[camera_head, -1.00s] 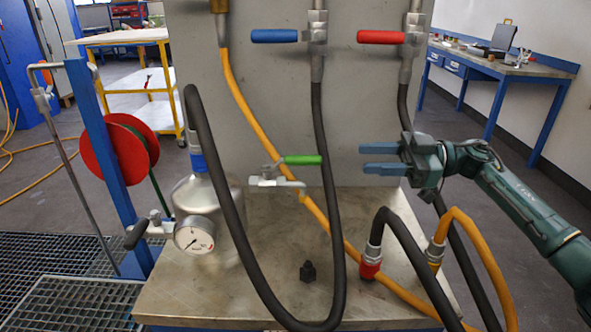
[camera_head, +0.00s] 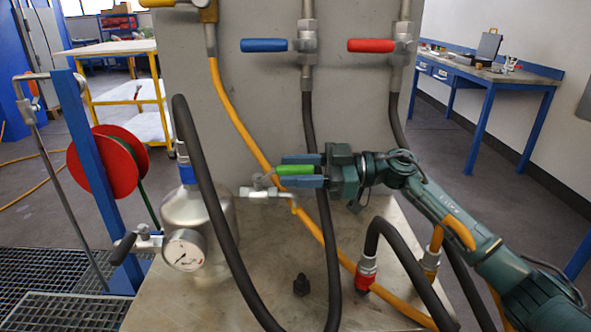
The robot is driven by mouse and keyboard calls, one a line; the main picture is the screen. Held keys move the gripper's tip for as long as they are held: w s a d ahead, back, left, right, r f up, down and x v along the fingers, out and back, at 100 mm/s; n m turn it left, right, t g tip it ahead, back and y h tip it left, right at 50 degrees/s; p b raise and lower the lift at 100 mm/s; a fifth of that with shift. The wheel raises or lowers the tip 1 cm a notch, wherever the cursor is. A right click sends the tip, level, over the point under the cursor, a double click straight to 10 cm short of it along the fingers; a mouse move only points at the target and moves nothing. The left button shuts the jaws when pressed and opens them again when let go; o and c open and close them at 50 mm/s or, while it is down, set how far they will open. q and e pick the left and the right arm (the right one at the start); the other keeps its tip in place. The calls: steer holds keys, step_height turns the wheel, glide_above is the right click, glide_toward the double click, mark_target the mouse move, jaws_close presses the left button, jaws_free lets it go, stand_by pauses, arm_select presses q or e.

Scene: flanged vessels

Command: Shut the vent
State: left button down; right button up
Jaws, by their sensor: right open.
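A small valve with a green lever (camera_head: 295,170) sits on a short pipe (camera_head: 258,193) at the side of the grey metal vessel (camera_head: 197,210). This looks like the vent, though no label is readable. The lever lies nearly level, along the pipe, pointing right. My right gripper (camera_head: 283,170) comes in from the right. Its two blue fingers are open, one above and one below the green lever, with a little space visible around it. A down-turned spout (camera_head: 295,203) shows at the pipe's right end. My left gripper is not in view.
Black hoses (camera_head: 208,190) and a yellow hose (camera_head: 232,110) hang around the vessel. Blue (camera_head: 264,45) and red (camera_head: 371,45) levers are above. A pressure gauge (camera_head: 184,250) and a black-handled lever (camera_head: 124,248) are at left. Capped hose ends (camera_head: 366,272) stand at lower right.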

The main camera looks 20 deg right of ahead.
steer(key=shift+a, duration=0.15)
jaws_close()
stand_by(0.4)
